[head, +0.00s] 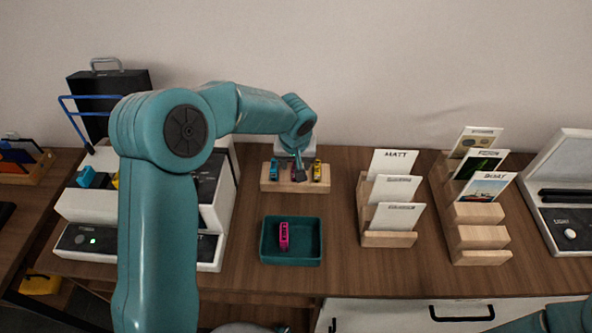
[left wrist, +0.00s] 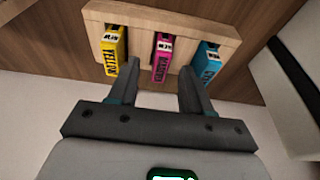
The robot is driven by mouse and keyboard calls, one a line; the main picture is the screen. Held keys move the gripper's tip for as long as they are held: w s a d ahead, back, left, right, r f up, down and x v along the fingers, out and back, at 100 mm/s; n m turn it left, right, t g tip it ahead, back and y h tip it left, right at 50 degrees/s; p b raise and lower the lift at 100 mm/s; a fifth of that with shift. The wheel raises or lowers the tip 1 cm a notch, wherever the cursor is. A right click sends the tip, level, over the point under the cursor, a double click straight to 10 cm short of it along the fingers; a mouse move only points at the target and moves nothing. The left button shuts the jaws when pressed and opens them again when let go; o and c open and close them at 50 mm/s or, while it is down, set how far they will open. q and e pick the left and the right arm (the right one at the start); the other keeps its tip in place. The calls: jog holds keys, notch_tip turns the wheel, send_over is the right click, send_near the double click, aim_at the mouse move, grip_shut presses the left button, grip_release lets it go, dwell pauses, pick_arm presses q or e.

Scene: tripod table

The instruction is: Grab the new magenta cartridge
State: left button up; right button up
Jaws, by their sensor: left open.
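The new magenta cartridge (left wrist: 162,58) stands in the middle slot of a wooden holder (left wrist: 185,20), between a yellow cartridge (left wrist: 113,50) and a cyan cartridge (left wrist: 207,62). Its label reads NEW in the left wrist view. My left gripper (left wrist: 158,72) is open and empty, its fingertips just short of the magenta cartridge, one towards each side of it. In the head view my left gripper (head: 298,162) is over the holder (head: 296,186) and largely hides the middle cartridge. Another magenta cartridge (head: 283,236) lies in a teal tray (head: 291,261). My right gripper is out of view.
A white printer (head: 210,255) stands left of the holder, partly behind my left arm. Wooden racks with white cards (head: 387,239) and picture cards (head: 480,258) stand to the right. A white case (head: 565,180) is at the far right. The wood around the tray is clear.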

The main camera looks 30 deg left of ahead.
pick_arm(q)
jog(key=shift+x, duration=1)
jog(key=shift+a, duration=0.1)
grip_shut()
jog(key=shift+w+r, duration=0.1)
jog(key=shift+r, duration=0.05)
